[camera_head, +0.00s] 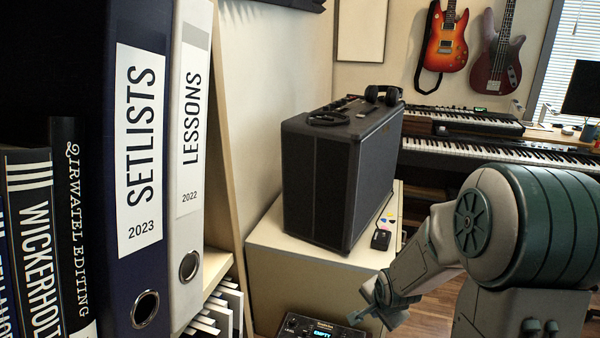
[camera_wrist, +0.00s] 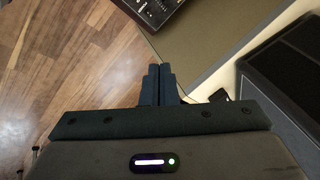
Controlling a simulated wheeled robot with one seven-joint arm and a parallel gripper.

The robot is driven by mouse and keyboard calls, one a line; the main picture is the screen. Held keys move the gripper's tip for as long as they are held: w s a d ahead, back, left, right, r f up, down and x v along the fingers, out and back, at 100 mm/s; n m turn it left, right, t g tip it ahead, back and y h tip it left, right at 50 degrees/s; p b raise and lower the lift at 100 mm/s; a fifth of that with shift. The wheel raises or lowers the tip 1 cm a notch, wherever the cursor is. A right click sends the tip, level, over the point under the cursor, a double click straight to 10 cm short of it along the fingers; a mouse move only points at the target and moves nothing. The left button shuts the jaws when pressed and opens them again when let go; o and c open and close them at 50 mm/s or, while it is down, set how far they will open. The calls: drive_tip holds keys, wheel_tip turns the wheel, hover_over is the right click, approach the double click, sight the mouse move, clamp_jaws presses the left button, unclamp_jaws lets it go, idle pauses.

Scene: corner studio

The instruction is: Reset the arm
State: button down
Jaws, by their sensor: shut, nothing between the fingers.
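My arm reaches in from the right in the head view, and its lower end slants down and left in front of the low cabinet (camera_head: 270,245). In the wrist view my gripper (camera_wrist: 158,72) points away from the camera, with its two dark fingers together and nothing between them. Wooden floor (camera_wrist: 70,60) and the cabinet's edge show beyond the fingertips.
A black device (camera_head: 315,328) with a small lit screen sits low in front. Keyboards (camera_head: 490,150) stand behind my arm.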

drive_tip(key=s+a+r+n+p, duration=0.1)
drive_tip(key=s+r+n+p, duration=0.2)
drive_tip(key=s+r, duration=0.3)
drive_tip(key=s+a+r+n+g+p, duration=0.1)
drive_tip(key=s+r+n+p, duration=0.3)
drive_tip(key=r, duration=1)
drive_tip(key=s+a+r+n+g+p, duration=0.1)
drive_tip(key=s+r+n+p, duration=0.3)
drive_tip(key=s+r+p, duration=0.3)
wheel_tip(320, 180, up, 4)
drive_tip(key=s, duration=0.3)
drive_tip(key=shift+a, duration=0.25)
drive_tip(key=shift+w, duration=0.1)
